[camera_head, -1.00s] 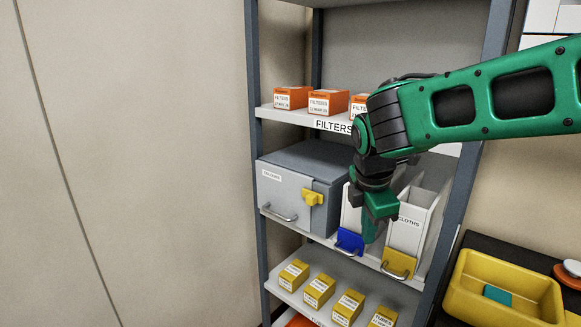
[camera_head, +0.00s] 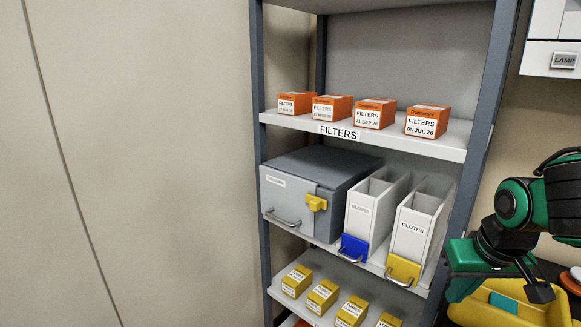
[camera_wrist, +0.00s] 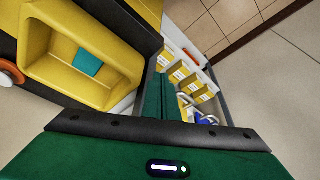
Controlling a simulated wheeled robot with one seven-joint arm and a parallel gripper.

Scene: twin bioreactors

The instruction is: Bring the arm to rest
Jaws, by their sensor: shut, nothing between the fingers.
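My green arm is at the right edge of the head view, partly cut off by the frame. My gripper (camera_head: 457,290) hangs to the right of the shelf rack, over the near left part of a yellow tray (camera_head: 480,318). It is shut and empty. In the wrist view its green fingers (camera_wrist: 163,95) lie together, with the yellow tray (camera_wrist: 45,68) to their left and the shelf rack to their right.
A shelf rack (camera_head: 480,110) holds orange filter boxes (camera_head: 374,113), a grey cabinet (camera_head: 290,205), two white bins with a blue (camera_head: 353,247) and a yellow front (camera_head: 403,269), and yellow boxes (camera_head: 322,297). A teal item (camera_wrist: 88,62) lies in the tray. The left wall is bare.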

